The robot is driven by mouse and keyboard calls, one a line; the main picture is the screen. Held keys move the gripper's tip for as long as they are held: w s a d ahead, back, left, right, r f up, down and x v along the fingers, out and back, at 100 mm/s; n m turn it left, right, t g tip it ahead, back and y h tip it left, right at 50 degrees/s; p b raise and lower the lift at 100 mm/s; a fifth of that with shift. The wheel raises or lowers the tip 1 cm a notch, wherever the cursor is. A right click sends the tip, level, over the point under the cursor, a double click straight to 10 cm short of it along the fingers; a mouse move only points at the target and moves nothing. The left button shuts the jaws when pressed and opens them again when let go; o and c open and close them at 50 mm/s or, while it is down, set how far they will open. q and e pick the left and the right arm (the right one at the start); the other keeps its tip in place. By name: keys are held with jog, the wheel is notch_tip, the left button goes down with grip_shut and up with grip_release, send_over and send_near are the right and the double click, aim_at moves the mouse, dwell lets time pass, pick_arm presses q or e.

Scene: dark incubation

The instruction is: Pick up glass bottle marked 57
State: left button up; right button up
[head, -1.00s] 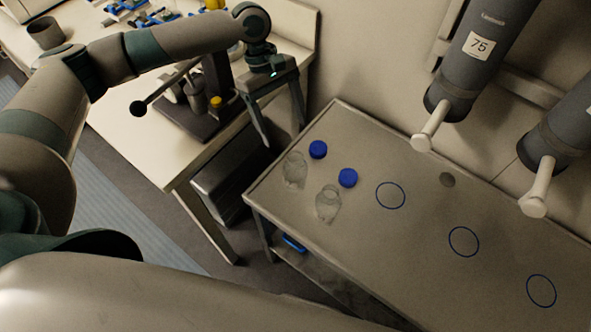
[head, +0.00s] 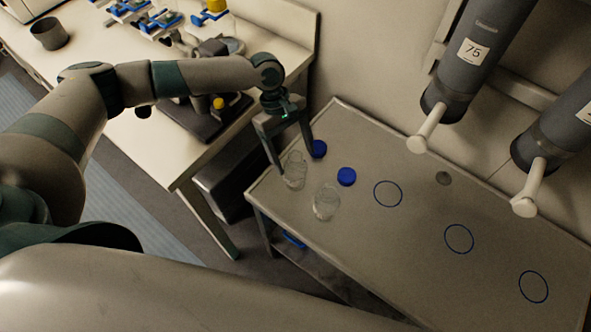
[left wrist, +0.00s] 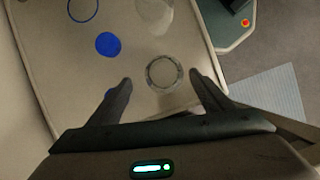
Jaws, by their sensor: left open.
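Two clear glass bottles stand without caps on the low grey table (head: 400,262). The left bottle (head: 294,172) is near the table's left end; the other bottle (head: 326,203) is to its right and nearer me. No number can be read on either. My left gripper (head: 290,160) is open, fingers pointing down, above and just behind the left bottle. In the left wrist view that bottle's round mouth (left wrist: 161,72) shows between and slightly beyond the open fingertips (left wrist: 161,80), with nothing held. The second bottle (left wrist: 155,14) is at the top edge there. My right gripper is not seen.
Two blue caps (head: 318,149) (head: 346,176) lie beside the bottles. Blue circles (head: 388,194) mark the clear tabletop to the right. Grey cylinders with pale handles, one labelled 75 (head: 473,52), hang on the wall. A cream bench (head: 150,150) with equipment stands at left.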

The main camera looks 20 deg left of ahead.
aim_at(296, 169)
pick_arm(q)
jog(key=shift+s+d+f+p, duration=0.1)
jog(key=shift+s+f+p, duration=0.1)
jog(key=shift+f+p, duration=0.15)
jog(key=p+x, duration=0.1)
jog(key=x, duration=0.3)
jog(key=shift+s+p, duration=0.15)
jog(key=shift+p, duration=0.2)
jog(key=shift+f, duration=0.2)
jog(key=c, duration=1.3)
jog(key=shift+r, duration=0.1)
